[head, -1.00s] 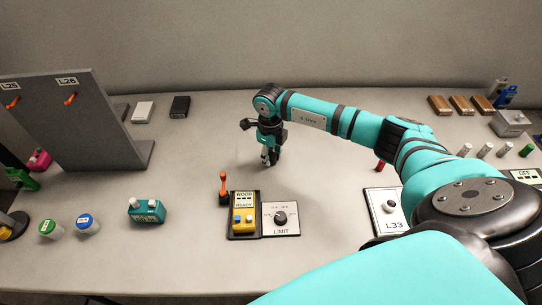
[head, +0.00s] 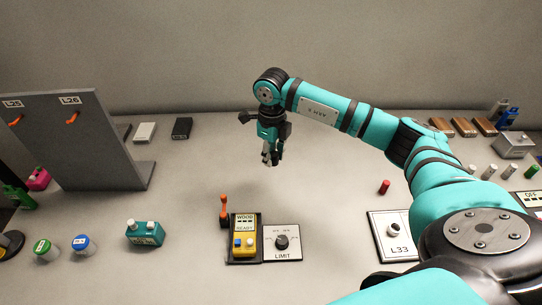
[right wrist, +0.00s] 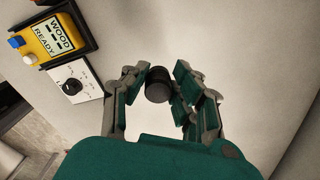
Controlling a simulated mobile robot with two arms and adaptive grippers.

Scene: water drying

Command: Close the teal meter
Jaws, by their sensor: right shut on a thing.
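The teal meter (head: 145,233) stands on the table at the front left in the head view, with light knobs on its top. My right gripper (head: 270,157) points down over the middle of the table, well to the right of the teal meter and apart from it. In the right wrist view my right gripper (right wrist: 161,78) is shut on a small black cylinder (right wrist: 158,88). In the head view that cylinder is too small and hidden to make out. My left gripper is not in view.
A yellow wood meter (head: 245,243) sits in a dark holder beside a LIMIT dial plate (head: 283,243). An orange lever (head: 223,208) stands behind it. Green-lidded (head: 45,248) and blue-lidded (head: 82,244) jars are left of the teal meter. A grey upright panel (head: 80,140) stands behind.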

